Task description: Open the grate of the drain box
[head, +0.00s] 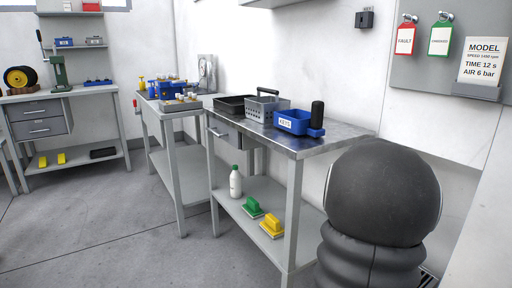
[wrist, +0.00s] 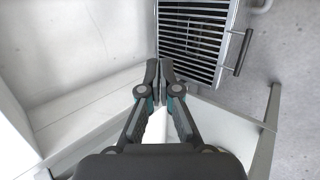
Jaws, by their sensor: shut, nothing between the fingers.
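The drain box grate (wrist: 192,40) shows at the top of the wrist view, with light metal bars and dark gaps between them. It seems to lie flat in its frame. A dark bar handle (wrist: 243,52) is at its right side. My gripper (wrist: 160,68) is shut and empty, its fingertips at the grate's lower left corner in the picture. I cannot tell whether they touch it. In the head view, a small striped part of the grate (head: 428,279) shows at the bottom right; my arm hides the rest and my gripper.
A metal workbench (head: 345,138) with trays and a blue bin (head: 292,122) stands left of my arm. Its lower shelf holds a white bottle (head: 235,181) and brushes. A wall panel (head: 440,68) is behind at right. Open grey floor (head: 130,235) lies at left.

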